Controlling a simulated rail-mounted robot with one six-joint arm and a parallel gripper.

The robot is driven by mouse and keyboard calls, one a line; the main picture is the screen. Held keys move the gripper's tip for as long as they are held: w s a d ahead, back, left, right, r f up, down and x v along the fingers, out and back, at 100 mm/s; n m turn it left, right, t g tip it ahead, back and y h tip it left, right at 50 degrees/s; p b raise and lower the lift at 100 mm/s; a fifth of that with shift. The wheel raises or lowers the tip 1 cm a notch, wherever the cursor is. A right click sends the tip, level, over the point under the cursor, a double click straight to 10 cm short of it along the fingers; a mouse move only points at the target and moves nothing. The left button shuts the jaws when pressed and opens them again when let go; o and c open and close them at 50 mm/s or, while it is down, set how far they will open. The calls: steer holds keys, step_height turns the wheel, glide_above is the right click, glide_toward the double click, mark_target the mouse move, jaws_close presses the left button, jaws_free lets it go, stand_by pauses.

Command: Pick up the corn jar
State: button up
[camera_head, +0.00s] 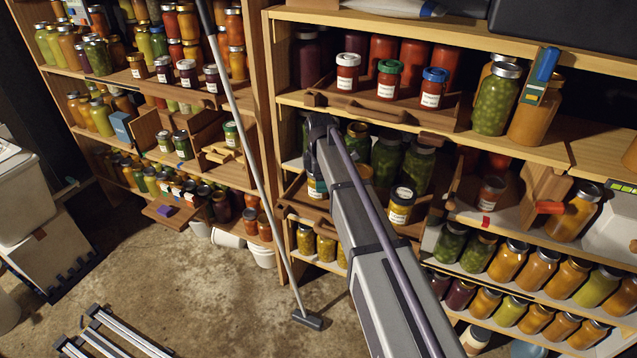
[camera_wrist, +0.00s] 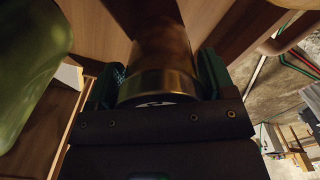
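In the wrist view, a jar with a gold-coloured metal lid (camera_wrist: 158,84) and a dark amber body lies between the green fingers of my gripper (camera_wrist: 160,80). The fingers flank the lid closely on both sides; whether they press on it is unclear. The jar's label is not visible there, so I cannot confirm that it is the corn jar. In the head view, my arm hides most of the gripper. A labelled jar (camera_head: 317,188) shows partly beside the arm on the middle shelf. Another labelled jar with yellow contents (camera_head: 400,206) stands to the right of the arm.
Large green jars (camera_head: 418,165) stand behind the arm on the same shelf. Small red labelled jars (camera_head: 388,80) stand on the shelf above. In the wrist view, a large green jar (camera_wrist: 28,65) is close on the left. A wooden board lies close by. The floor (camera_head: 220,300) has open space.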

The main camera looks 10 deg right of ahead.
steer(key=c, duration=0.7)
step_height(320, 180, up, 30)
steer(key=p, duration=3)
steer(key=shift+r, duration=0.1)
steer(key=shift+c, duration=0.2)
